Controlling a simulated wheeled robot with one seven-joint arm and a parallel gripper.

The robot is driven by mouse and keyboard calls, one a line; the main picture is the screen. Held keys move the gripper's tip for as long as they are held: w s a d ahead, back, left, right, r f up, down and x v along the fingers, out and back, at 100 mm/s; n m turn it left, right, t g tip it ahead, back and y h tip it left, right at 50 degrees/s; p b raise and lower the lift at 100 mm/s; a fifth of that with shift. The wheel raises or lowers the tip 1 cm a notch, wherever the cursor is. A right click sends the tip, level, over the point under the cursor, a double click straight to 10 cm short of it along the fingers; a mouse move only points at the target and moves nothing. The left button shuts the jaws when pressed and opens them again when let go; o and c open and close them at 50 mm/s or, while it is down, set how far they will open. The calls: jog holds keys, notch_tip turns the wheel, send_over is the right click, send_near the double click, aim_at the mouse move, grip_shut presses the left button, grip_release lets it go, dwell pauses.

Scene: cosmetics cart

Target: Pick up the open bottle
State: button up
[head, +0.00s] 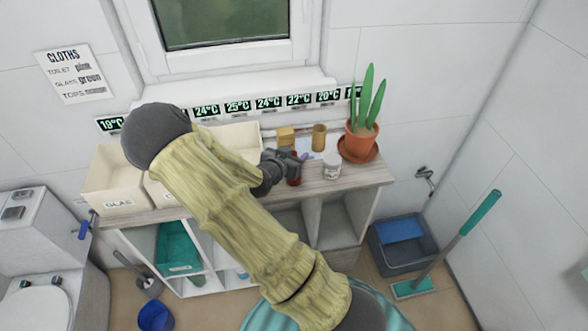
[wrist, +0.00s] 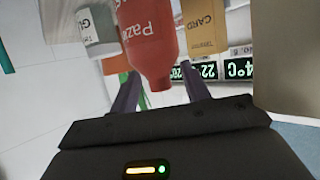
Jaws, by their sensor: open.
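A red bottle (wrist: 150,40) with white lettering shows upside down in the wrist view, its narrow neck toward my gripper. I see no cap on the neck. In the head view the red bottle (head: 294,181) stands on the shelf top, partly hidden by my gripper. My gripper (head: 300,157) is open beside it. In the wrist view the purple fingers of my gripper (wrist: 160,92) lie on either side of the bottle's neck. I cannot tell whether they touch it.
A white labelled jar (head: 332,168) and a potted plant (head: 361,140) stand to the right. A tan box (head: 286,137) and a brown cup (head: 319,138) stand behind. Cream bins (head: 120,182) fill the left of the shelf unit (head: 370,177). Temperature displays line the wall.

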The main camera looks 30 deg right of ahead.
grip_shut()
notch_tip(320, 180, up, 10)
jog(key=shift+r, duration=0.1)
dwell(0.6)
dwell(0.4)
